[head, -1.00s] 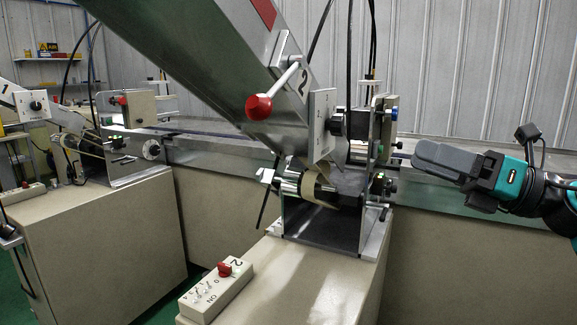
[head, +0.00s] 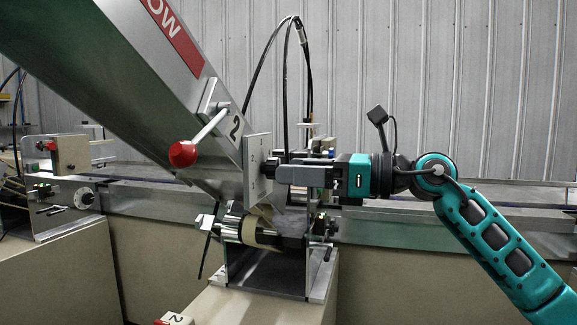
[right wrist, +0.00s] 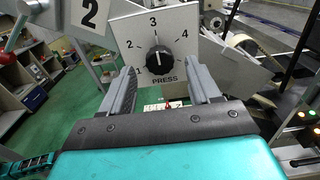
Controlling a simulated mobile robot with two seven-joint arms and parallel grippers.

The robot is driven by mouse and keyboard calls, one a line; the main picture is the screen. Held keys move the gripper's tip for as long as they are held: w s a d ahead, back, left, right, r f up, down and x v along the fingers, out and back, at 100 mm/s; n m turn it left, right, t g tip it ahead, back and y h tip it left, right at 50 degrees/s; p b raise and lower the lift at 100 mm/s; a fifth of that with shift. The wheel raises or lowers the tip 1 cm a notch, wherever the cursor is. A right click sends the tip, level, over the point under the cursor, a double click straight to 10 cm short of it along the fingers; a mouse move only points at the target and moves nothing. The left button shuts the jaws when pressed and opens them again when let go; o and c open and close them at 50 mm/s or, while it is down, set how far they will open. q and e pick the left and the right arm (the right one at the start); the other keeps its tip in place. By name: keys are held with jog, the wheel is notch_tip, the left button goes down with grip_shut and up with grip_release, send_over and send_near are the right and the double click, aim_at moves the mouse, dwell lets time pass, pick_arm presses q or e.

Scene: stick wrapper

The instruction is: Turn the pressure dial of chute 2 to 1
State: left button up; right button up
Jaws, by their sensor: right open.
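The pressure dial of chute 2 is a black knob (right wrist: 158,60) on a white plate (right wrist: 180,28) marked 1 to 4 and PRESS. Its pointer mark faces up, toward 3. In the head view the plate (head: 257,168) is nearly edge-on, with the knob (head: 269,168) on its right side. My right gripper (head: 283,174) reaches in from the right to the knob. In the right wrist view the fingers (right wrist: 161,74) are open, one on each side of the knob's lower part; I cannot tell whether they touch it. My left gripper is not in view.
The sloping metal chute (head: 130,85) with a red-knobbed lever (head: 184,153) is left of the plate. A roller unit (head: 262,232) sits just below the gripper. Black cables (head: 285,80) rise behind. Open space lies to the right, above the conveyor.

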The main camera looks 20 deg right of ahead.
jog(key=shift+x, duration=1.05)
jog(key=c, duration=1)
